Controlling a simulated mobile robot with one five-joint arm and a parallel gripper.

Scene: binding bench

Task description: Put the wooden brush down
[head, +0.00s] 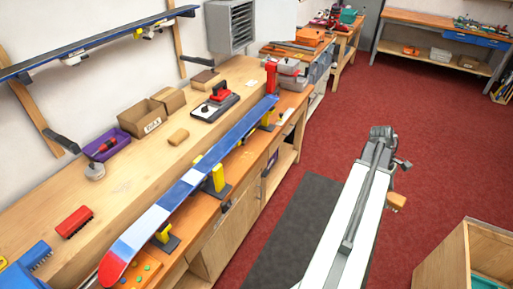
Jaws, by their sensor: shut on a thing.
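The wooden brush (397,202) shows as a small orange-brown block just under my gripper (391,190), at the right of the middle. My gripper is shut on it and holds it out over the floor, away from the bench. The fingertips are small and partly hidden by my arm, so the exact grip on the brush does not show clearly.
A long workbench (130,178) runs along the left wall, with a blue, white and red ski (190,180) on yellow supports. A red brush (73,221), a tan block (178,136) and cartons (143,118) lie on it. An open wooden crate (440,262) stands lower right. Red floor lies clear beyond.

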